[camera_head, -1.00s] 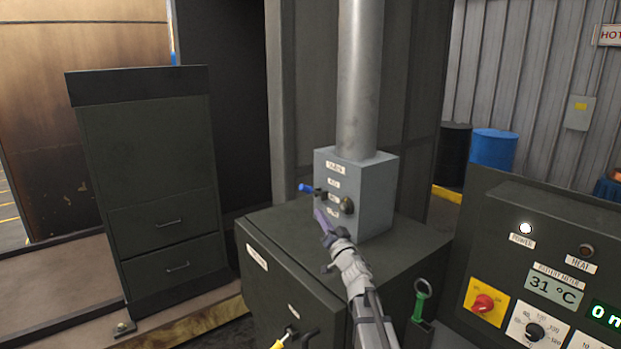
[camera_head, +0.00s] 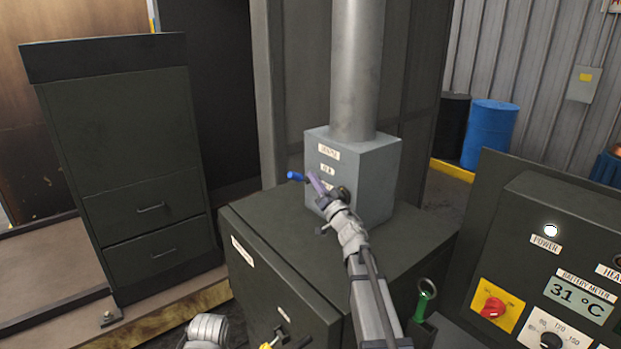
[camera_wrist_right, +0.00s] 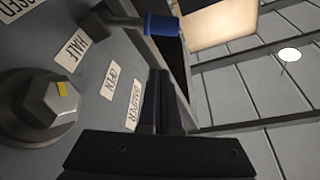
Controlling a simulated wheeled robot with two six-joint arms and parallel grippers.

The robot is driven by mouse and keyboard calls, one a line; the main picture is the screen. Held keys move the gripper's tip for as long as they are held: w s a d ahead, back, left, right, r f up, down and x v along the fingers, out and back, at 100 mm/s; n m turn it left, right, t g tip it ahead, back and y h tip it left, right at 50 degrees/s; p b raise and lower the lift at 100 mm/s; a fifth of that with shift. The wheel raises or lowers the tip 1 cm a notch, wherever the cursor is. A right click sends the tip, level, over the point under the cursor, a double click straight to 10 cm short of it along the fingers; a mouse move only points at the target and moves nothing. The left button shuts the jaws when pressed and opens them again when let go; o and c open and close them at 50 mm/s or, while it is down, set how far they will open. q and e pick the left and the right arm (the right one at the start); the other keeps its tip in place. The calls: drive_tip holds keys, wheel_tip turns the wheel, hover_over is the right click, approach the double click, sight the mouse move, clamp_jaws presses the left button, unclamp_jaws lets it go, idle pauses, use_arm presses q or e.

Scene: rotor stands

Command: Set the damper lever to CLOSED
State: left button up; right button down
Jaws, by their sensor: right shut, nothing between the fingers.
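The grey damper box (camera_head: 373,178) stands on a dark cabinet, with a vertical pipe rising from it. Its lever has a blue grip (camera_head: 296,176) that sticks out to the left of the box. The right wrist view shows the blue grip (camera_wrist_right: 161,26) at the top, a hex hub (camera_wrist_right: 45,103) with a yellow mark, and the labels HALF (camera_wrist_right: 69,51), OPEN (camera_wrist_right: 112,81) and DAMPER. A partly cut-off label ends in "OSED". My right gripper (camera_head: 316,183) is shut and empty, its tips close beside the blue grip.
The dark cabinet top (camera_head: 290,232) carries the box. A control panel (camera_head: 540,255) stands at the right, and a green handle (camera_head: 426,293) rises between it and the cabinet. A drawer cabinet (camera_head: 125,165) stands at the left. A grey part of my left arm shows at the bottom.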

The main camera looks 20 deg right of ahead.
sight(302, 179)
drive_tip(key=p+x, duration=0.3)
drive_tip(key=x, duration=0.6)
drive_tip(key=shift+w+r, duration=0.15)
drive_tip(key=shift+w, duration=0.1)
drive_tip(key=f+b, duration=0.1)
drive_tip(key=s+a+f+b, duration=0.1)
drive_tip(key=s+f+b, duration=0.1)
drive_tip(key=shift+a+f+b, duration=0.3)
drive_tip(key=shift+b, duration=0.05)
drive_tip(key=shift+s+f, duration=0.1)
